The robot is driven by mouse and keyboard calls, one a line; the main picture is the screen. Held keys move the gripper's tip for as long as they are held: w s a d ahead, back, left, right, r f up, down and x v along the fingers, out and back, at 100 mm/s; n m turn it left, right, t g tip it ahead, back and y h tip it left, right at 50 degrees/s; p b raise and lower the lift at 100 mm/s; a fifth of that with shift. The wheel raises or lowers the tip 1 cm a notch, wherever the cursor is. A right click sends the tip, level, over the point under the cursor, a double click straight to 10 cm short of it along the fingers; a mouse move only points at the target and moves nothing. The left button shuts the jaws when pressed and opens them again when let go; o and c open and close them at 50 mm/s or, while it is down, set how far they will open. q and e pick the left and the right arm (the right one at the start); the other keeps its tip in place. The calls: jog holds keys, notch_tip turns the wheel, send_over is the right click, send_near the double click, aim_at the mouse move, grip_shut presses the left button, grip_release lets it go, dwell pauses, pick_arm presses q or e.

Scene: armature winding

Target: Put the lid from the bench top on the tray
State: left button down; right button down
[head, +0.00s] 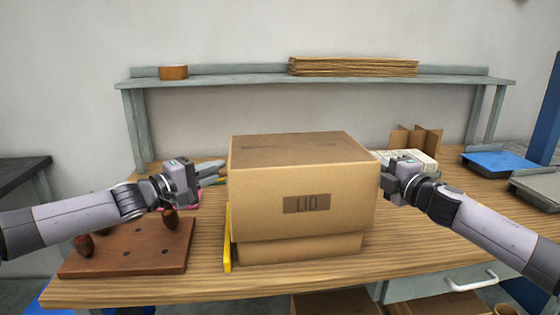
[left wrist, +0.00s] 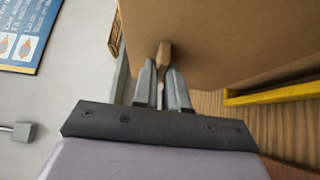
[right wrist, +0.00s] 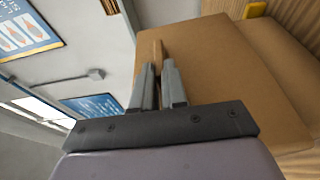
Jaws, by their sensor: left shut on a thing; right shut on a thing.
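The brown cardboard lid (head: 270,190) has a dark "LID" label on its front and looks level over the cardboard tray (head: 300,250). Only a low strip of the tray shows below it; I cannot tell whether the lid rests on it or hangs just above. My left gripper (head: 214,173) is at the lid's left side; in the left wrist view, its fingers (left wrist: 161,75) are shut on a small tab (left wrist: 164,52). My right gripper (head: 383,172) is at the right side; in the right wrist view, its fingers (right wrist: 158,78) are shut on the matching tab (right wrist: 157,50).
A yellow strip (head: 228,240) stands along the tray's left side. A wooden board (head: 140,262) with brown pieces lies at left. A blue tray (head: 500,161) and cardboard dividers (head: 416,141) are at right. A shelf (head: 230,80) runs behind. The front bench strip is clear.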

dwell(0.7)
